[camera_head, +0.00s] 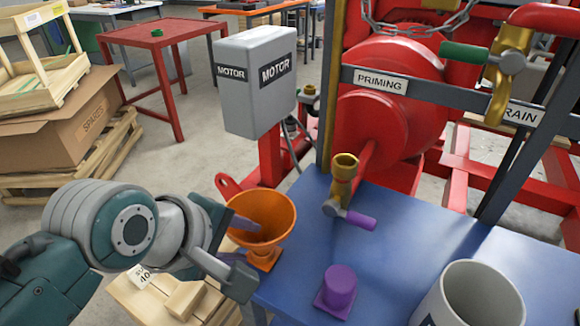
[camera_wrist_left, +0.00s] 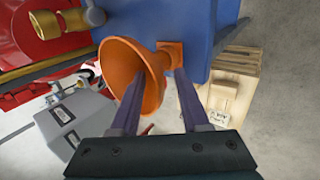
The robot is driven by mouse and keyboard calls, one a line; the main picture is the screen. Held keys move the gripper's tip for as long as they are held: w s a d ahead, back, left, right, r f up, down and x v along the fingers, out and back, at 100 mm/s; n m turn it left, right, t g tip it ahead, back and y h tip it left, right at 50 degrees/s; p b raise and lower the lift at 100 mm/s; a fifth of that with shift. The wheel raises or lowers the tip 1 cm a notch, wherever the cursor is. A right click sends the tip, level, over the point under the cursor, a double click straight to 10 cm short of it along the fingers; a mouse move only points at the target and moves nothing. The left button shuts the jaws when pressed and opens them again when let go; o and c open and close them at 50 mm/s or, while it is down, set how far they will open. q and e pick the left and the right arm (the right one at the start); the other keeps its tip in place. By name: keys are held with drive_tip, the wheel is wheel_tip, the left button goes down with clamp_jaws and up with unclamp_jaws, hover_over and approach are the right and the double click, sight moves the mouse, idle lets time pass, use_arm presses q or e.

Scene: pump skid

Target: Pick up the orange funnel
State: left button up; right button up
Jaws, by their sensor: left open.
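The orange funnel (camera_head: 262,212) stands upright, wide mouth up, at the left edge of the blue bench (camera_head: 390,265). Its square foot rests on the bench top. In the left wrist view the funnel (camera_wrist_left: 122,62) shows its cone, with the foot at upper right. My left gripper (camera_head: 250,258) is open at the funnel's left side. In the left wrist view one finger of the gripper (camera_wrist_left: 160,76) overlaps the cone's mouth and the other lies outside the cone. I cannot tell whether either finger touches it. My right gripper is not in view.
A purple knob-shaped piece (camera_head: 338,290), a grey cylindrical container (camera_head: 468,295) and a brass valve with a purple handle (camera_head: 344,185) are on or above the bench. The grey motor box (camera_head: 255,85) stands behind the funnel.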

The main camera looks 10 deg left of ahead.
use_arm(q)
drive_tip(key=shift+w+d+f, duration=0.1)
drive_tip(key=shift+w+f, duration=0.2)
drive_tip(key=shift+f, duration=0.2)
clamp_jaws()
